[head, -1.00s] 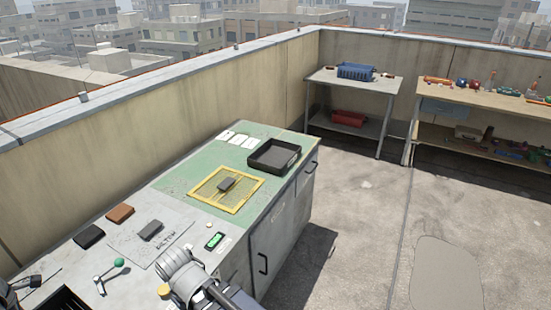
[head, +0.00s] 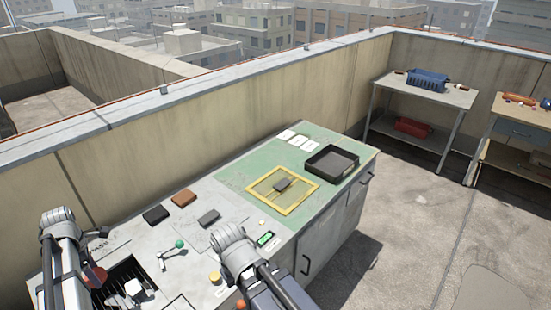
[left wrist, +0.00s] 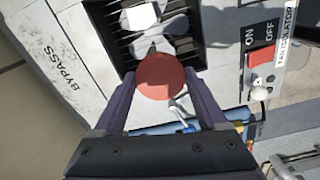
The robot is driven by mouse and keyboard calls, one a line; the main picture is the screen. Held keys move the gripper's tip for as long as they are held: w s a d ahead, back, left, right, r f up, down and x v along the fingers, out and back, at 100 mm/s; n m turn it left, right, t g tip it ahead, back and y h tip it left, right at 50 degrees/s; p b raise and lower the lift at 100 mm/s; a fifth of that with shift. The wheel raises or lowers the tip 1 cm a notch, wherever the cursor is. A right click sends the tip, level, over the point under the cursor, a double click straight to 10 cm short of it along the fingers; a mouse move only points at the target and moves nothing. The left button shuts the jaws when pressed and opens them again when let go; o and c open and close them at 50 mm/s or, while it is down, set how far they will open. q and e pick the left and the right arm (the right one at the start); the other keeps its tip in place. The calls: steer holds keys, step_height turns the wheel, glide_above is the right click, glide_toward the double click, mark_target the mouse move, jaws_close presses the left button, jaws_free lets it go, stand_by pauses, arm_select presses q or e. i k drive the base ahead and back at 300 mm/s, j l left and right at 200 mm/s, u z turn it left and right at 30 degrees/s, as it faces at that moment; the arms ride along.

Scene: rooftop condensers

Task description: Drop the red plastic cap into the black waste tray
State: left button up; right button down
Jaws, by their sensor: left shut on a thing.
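The red plastic cap (head: 97,276) is at the lower left of the head view, by a dark slotted opening. My left gripper (left wrist: 160,85) is shut on the red cap, which shows between its two fingers in the left wrist view (left wrist: 160,74). The black waste tray (head: 322,172) stands on the green mat at the far right end of the bench, well away from the left gripper. It is shallow and looks empty. My right arm shows at the bottom middle of the head view, but its gripper is not visible.
A yellow-framed mesh panel (head: 307,193) with a dark block on it lies before the tray. Black (head: 155,215) and brown (head: 184,197) blocks, a green-knobbed lever (head: 180,244) and white cards (head: 296,140) are on the bench. A red ON/OFF switch (left wrist: 260,60) is near the left gripper.

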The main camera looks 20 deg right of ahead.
mark_target(329, 167)
steer(key=i+l, duration=0.2)
steer(key=l, duration=0.25)
steer(key=i+l, duration=0.2)
steer(key=l, duration=0.3)
steer(key=i+l, duration=0.15)
steer(key=l, duration=0.3)
steer(key=i+l, duration=0.2)
steer(key=l, duration=0.25)
steer(key=i+l, duration=0.2)
steer(key=l, duration=0.3)
steer(key=i+l, duration=0.2)
steer(key=l, duration=0.25)
steer(key=i+l, duration=0.2)
steer(key=l, duration=0.3)
steer(key=i+l+z, duration=0.1)
steer(key=l, duration=0.35)
steer(key=i, duration=0.05)
